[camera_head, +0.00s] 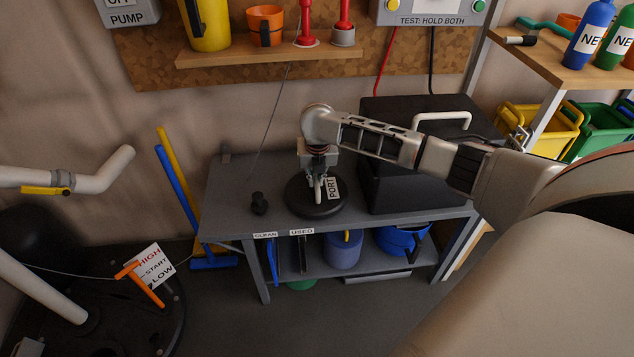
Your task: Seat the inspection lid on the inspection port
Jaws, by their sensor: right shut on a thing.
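A round black disc (302,206) is on the grey bench top, at the left of the black box. My left gripper is out of view.
A black box with a pale handle (441,118) fills the bench's right. The bench's left end is clear. A blue broom (184,205) leans beside it. A wooden shelf (262,53) hangs behind.

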